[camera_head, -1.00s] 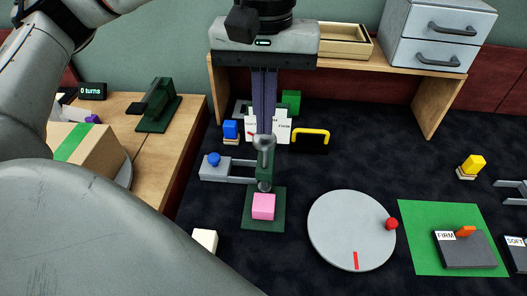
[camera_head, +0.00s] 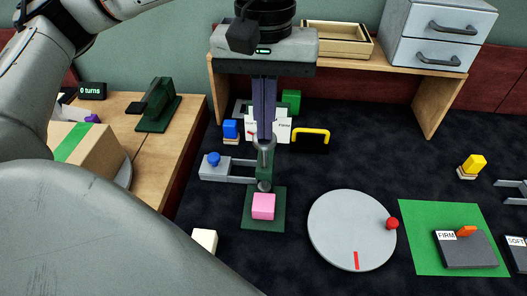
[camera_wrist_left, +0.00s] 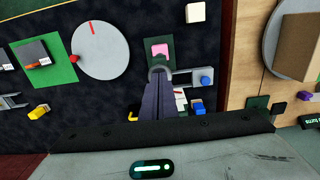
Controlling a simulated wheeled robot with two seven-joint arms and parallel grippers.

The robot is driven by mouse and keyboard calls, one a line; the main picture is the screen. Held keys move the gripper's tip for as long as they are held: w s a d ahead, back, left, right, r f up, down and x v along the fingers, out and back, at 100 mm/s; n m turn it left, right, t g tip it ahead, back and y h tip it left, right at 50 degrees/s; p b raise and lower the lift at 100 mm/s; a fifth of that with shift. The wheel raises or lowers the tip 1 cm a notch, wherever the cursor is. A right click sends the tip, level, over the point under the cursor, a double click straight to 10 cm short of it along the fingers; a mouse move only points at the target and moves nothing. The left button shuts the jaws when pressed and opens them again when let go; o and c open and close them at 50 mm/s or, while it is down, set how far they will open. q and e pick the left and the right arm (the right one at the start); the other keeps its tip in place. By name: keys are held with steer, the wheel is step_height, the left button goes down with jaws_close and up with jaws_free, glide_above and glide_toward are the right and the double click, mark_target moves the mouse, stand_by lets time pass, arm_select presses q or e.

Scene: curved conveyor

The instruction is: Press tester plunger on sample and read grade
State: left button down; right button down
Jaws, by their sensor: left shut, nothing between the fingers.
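The pink sample (camera_head: 263,206) sits on the tester's dark green base (camera_head: 262,222); it also shows in the left wrist view (camera_wrist_left: 160,50). The tester's grey plunger knob (camera_head: 264,143) stands above and behind the sample, on a green post. My left gripper (camera_head: 264,134) is shut and empty, its fingers pointing down at the knob. In the left wrist view the fingertips (camera_wrist_left: 158,78) overlap the knob; I cannot tell whether they touch it. A white dial card (camera_head: 283,130) reading "FIRM" stands behind, partly hidden by the fingers. My right gripper is not in view.
A grey turntable (camera_head: 335,235) with a red knob lies to the right. Beyond it is a green mat (camera_head: 415,240) with a grey block marked FIRM (camera_head: 465,250). A white block (camera_head: 205,240) is at front left. A wooden shelf (camera_head: 430,100) stands behind.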

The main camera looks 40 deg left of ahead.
mark_target(264, 147)
arm_select(q)
steer(key=shift+s+f+b, duration=0.1)
steer(key=shift+f+b, duration=0.55)
steer(key=shift+f, duration=2.2)
step_height(264, 147, up, 4)
steer(key=p, duration=0.4)
steer(key=shift+f+p, duration=0.2)
steer(key=shift+p, duration=0.1)
steer(key=shift+r+p, duration=0.25)
steer(key=shift+p, duration=0.05)
steer(key=shift+r+p, duration=0.3)
steer(key=shift+p, duration=0.15)
step_height(264, 147, up, 2)
steer(key=shift+p, duration=1.25)
steer(key=shift+r+p, duration=0.45)
steer(key=shift+r, duration=0.7)
